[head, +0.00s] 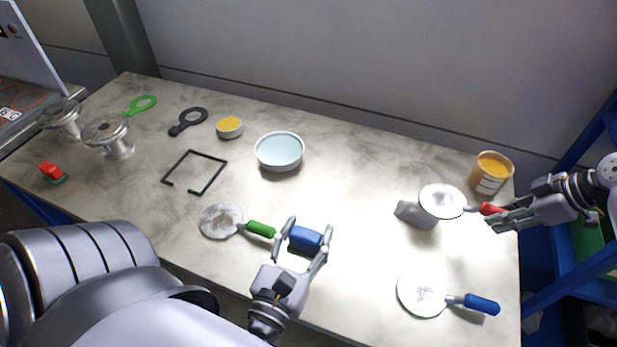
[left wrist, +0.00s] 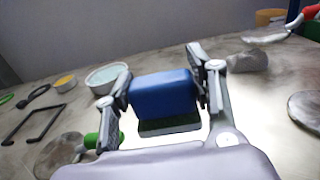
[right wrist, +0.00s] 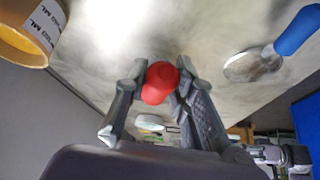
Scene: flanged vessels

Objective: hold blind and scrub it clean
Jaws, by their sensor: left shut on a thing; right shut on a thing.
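My right gripper (head: 492,218) is shut on the red handle (right wrist: 162,82) of a round blind (head: 443,201). The blind's pale disc is held above the table at the right, partly over a grey block. My left gripper (head: 306,234) is shut on a blue scrubber (head: 305,239) with a dark green underside, seen in the left wrist view (left wrist: 163,93). It is near the table's front middle, apart from the held blind. A green-handled blind (head: 221,220) lies stained beside the left gripper. A blue-handled blind (head: 422,294) with grey stains lies at the front right.
A bowl of pale blue liquid (head: 279,151) stands at the back middle, near a small yellow-filled dish (head: 229,127). An orange-filled tub (head: 491,171) stands behind the right gripper. The grey block (head: 416,215) sits below the held blind. Flanged vessels (head: 107,135) stand at left.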

